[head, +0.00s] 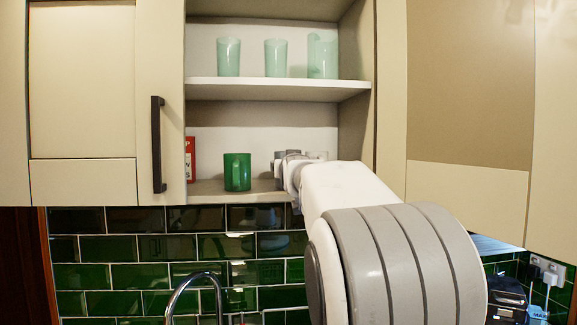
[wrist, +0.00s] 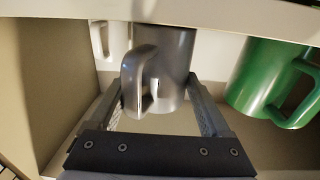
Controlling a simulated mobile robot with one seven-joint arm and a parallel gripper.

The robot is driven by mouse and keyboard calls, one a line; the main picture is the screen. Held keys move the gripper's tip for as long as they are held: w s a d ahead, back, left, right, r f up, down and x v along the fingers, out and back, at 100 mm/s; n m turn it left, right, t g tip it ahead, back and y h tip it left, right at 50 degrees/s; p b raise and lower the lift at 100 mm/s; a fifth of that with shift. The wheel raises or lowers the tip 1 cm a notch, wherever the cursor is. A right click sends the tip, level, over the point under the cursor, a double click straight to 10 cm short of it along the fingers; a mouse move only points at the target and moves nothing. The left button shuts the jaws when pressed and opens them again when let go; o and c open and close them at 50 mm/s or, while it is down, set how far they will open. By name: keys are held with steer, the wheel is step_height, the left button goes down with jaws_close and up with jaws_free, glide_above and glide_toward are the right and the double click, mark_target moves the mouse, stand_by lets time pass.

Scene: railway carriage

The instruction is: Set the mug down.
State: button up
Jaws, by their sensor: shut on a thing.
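A grey mug (wrist: 178,62) stands between the two fingers of my gripper (wrist: 155,84) in the wrist view, its handle towards the camera. My gripper is shut on it. In the head view my gripper (head: 287,163) is at the lower cupboard shelf (head: 210,190), right of the green mug, and mostly hides the grey mug. A shelf edge in the wrist view cuts off one end of the grey mug, so I cannot tell whether it touches the shelf.
A green mug (head: 237,172) stands on the lower shelf, also close by in the wrist view (wrist: 262,72). A pale mug (wrist: 108,40) is beside the grey one. A red box (head: 190,158) is at the left. Pale green glasses (head: 275,57) stand above. The cupboard's side wall (head: 356,120) is close.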

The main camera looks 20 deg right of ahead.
steer(key=shift+f+b, duration=0.25)
steer(key=shift+b, duration=0.1)
steer(key=o, duration=1.4)
steer(key=shift+o, duration=0.4)
steer(key=shift+f, duration=0.1)
steer(key=shift+s, duration=0.1)
steer(key=b+v, duration=0.3)
steer(key=b, duration=0.1)
steer(key=shift+s+a+f, duration=0.1)
steer(key=shift+a+f, duration=0.1)
steer(key=shift+a, duration=0.05)
steer(key=b+v, duration=1.4)
steer(key=b, duration=0.2)
steer(key=shift+r+b, duration=0.3)
steer(key=shift+r, duration=0.05)
steer(key=shift+d, duration=0.15)
